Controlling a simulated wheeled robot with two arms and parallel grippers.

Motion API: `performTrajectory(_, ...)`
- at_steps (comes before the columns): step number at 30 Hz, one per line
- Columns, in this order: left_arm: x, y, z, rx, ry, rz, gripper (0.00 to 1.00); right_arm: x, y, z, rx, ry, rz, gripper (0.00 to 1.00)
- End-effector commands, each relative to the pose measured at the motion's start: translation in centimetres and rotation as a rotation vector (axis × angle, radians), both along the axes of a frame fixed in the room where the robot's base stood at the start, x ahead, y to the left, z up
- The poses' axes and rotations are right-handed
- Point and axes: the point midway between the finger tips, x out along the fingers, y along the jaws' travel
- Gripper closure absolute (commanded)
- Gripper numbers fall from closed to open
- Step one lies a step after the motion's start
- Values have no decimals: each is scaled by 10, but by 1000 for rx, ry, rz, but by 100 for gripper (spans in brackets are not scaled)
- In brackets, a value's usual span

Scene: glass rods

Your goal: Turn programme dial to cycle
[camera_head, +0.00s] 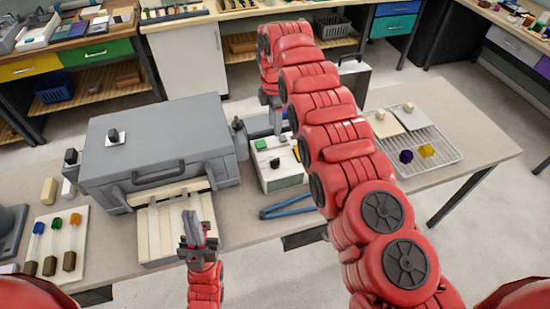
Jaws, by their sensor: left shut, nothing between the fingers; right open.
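A white control box (283,180) stands on the table right of the grey kiln-like chest (155,140). Its top carries a green button (260,144) and a small black knob (275,162), which looks like the dial; its marks are too small to read. My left gripper (192,226) is shut and empty, above the front edge of the cream tray, left of and nearer than the box. My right arm arches over the table, and its gripper (275,121) points down behind the box. It is open; its fingertips are small and partly unclear.
The cream tray (155,250) sits before the chest. Blue tongs (287,208) lie in front of the box. At left is a board (75,215) with coloured rods. A wire rack (450,158) with purple and yellow pieces is at right. My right arm hides the table's middle.

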Motion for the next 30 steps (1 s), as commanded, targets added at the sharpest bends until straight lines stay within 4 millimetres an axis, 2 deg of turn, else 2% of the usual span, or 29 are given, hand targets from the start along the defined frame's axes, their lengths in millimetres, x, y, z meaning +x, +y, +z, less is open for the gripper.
performTrajectory(1, 0, 0, -17, 0, 0, 0, 100, 0, 0, -16, 0, 0, 0, 55)
performTrajectory(6, 0, 0, -50, 0, 0, 0, 100, 0, 0, -50, -1, 2, -1, 55)
performTrajectory(15, 1, 0, -107, 0, 0, 0, 100, 1, 0, -108, 0, -1, -2, 55)
performTrajectory(21, 1, 0, -143, 0, 0, 0, 100, 1, -1, -139, 0, 0, -2, 55)
performTrajectory(23, 1, 0, -131, 0, 0, 0, 100, 0, -1, -139, -1, 4, -2, 55)
performTrajectory(30, 1, 0, -131, 0, 0, 0, 100, 1, 0, -156, 0, -1, -2, 55)
